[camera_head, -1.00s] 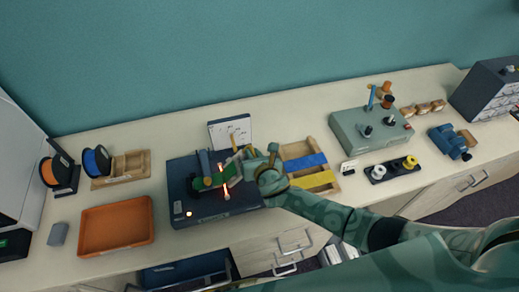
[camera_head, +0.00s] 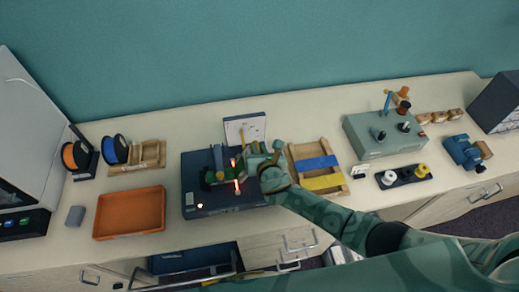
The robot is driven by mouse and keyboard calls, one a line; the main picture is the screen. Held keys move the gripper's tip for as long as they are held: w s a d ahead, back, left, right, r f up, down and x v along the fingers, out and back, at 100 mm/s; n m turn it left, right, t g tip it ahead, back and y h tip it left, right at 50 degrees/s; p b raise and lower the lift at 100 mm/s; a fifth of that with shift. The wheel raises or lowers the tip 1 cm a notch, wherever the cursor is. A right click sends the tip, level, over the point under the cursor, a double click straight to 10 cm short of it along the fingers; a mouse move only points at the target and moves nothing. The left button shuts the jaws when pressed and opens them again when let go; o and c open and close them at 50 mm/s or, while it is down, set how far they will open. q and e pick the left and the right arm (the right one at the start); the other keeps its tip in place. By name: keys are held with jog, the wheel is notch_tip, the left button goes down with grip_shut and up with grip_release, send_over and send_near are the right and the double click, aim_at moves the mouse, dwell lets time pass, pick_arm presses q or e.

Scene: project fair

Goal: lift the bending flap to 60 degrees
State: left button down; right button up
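The bending machine (camera_head: 197,203) is a dark blue box on the bench, left of centre. A glowing orange-red strip (camera_head: 238,186) runs across its top. A green piece (camera_head: 211,177) lies beside a grey upright part (camera_head: 218,157), left of the strip. My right gripper (camera_head: 246,163) is at the right part of the machine's top, by the strip. The gripper and its wrist cover much of that area, so the flap's edge and its angle are not clear. Whether the fingers touch or hold the flap cannot be told. My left gripper is not in view.
A white card (camera_head: 244,127) stands behind the machine. An orange tray (camera_head: 130,212) and filament spools (camera_head: 115,149) are to the left. A wooden frame with blue and yellow strips (camera_head: 322,182) is close on the right. A grey-green control box (camera_head: 385,139) stands further right.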

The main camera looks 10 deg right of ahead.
jog(key=o, duration=0.3)
jog(key=shift+s+a+f, duration=0.1)
jog(key=shift+a, duration=0.15)
jog(key=shift+o, duration=0.2)
jog(key=shift+s, duration=0.1)
jog(key=p+v, duration=0.2)
jog(key=v, duration=1.4)
jog(key=shift+r, duration=0.25)
